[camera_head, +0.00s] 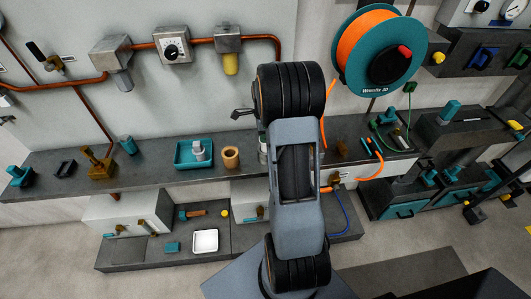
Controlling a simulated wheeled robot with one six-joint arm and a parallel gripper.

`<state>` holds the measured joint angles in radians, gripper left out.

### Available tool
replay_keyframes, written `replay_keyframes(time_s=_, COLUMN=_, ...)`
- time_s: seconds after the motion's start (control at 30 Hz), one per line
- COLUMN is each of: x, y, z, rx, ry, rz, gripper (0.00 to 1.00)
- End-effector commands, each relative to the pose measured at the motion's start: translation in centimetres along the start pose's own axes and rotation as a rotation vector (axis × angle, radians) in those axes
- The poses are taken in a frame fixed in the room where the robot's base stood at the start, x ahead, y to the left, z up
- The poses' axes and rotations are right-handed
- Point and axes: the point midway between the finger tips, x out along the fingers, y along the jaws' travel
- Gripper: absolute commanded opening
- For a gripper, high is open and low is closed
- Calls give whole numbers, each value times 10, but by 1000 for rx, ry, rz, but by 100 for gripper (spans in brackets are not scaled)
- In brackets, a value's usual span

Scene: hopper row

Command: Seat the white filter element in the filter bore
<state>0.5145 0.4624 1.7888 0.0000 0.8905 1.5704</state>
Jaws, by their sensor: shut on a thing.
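My arm rises through the middle of the view and covers part of the bench. My gripper is hidden behind the arm's upper part, so its fingers and whatever is between them do not show. A narrow pale upright thing (262,141) with a grey lower part shows at the arm's left edge, above the bench. It is mostly covered, and I cannot tell whether it is the white filter element or part of the filter bore's housing. A light grey cylinder (198,150) stands in a teal tray (182,163) left of the arm.
A brown ring-shaped cup (231,157) stands on the long dark bench (140,174) between tray and arm. A brass fitting (97,166) and teal parts stand farther left. A teal hose reel (341,68) hangs upper right. A white tray (205,241) lies on the lower shelf.

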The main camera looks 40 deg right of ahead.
Motion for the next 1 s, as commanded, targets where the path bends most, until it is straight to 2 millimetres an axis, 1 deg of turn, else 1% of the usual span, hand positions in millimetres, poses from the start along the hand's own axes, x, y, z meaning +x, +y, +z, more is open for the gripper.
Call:
replay_keyframes(time_s=0.03, x=4, y=0, z=0, rx=0, ry=0, rz=0, gripper=7)
replay_keyframes(time_s=0.53, x=21, y=0, z=0, rx=0, ry=0, rz=0, gripper=7)
replay_keyframes(time_s=1.0, x=22, y=0, z=0, rx=0, ry=0, rz=0, gripper=7)
